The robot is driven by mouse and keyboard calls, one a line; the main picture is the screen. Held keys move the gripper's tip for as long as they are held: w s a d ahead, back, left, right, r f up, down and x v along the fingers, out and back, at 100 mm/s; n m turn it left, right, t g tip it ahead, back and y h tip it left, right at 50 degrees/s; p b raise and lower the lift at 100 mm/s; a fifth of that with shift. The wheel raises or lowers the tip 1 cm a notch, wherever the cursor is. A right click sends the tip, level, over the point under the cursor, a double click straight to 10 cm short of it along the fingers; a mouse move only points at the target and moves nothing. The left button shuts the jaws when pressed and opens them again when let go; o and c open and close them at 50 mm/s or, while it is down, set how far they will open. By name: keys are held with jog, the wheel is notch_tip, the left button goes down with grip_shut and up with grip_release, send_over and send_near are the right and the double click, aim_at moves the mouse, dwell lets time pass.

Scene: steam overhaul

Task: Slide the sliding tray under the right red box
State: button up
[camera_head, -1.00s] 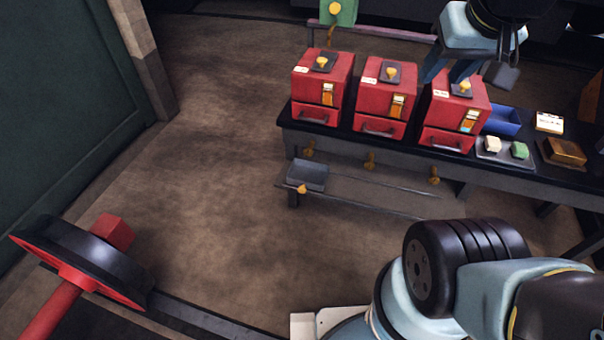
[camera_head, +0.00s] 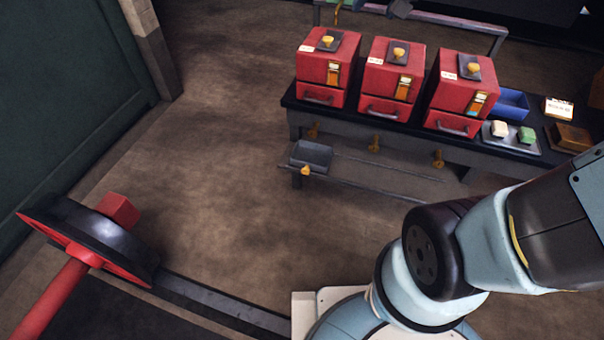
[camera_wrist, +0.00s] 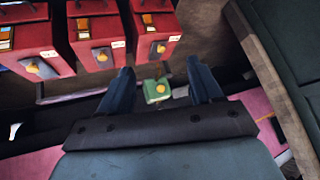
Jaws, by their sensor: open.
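The sliding tray (camera_head: 311,156) is a small dark grey tray with a yellow knob, at the left end of the low rails (camera_head: 390,178), below the left red box (camera_head: 326,68). The right red box (camera_head: 465,90) stands on the bench at the right of the row, with a drawer handle and a yellow knob on its lid. It also shows in the wrist view (camera_wrist: 38,45), where the row appears turned round. My gripper (camera_wrist: 162,88) is open, with nothing visibly held, over the area of a green block with a yellow knob (camera_wrist: 157,90). The sliding tray is not visible there.
The middle red box (camera_head: 392,78) stands between the other two. A blue bin (camera_head: 512,104) and a plate with small blocks (camera_head: 512,140) sit to the right.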

jog(key=w+a+f+m+t, duration=0.1)
jog(key=w+a+f, duration=0.5)
jog(key=w, duration=0.3)
jog(key=w+a+f+m+t, duration=0.1)
jog(key=w+a+f, duration=0.45)
jog(key=w, duration=0.45)
jog(key=w+a+f+m+t, duration=0.1)
jog(key=w+a+f, duration=0.1)
jog(key=a+f, duration=0.35)
jog(key=w+a+f+h, duration=0.1)
jog(key=w+a+f, duration=0.15)
jog(key=f, duration=0.55)
jog(key=w+a+f+m+t, duration=0.1)
jog(key=w+a+f, duration=0.2)
jog(key=f, duration=0.4)
jog(key=t+h, duration=0.6)
jog(key=h, duration=0.1)
send_near(305, 172)
jog(key=x, duration=0.8)
jog(key=shift+w, duration=0.3)
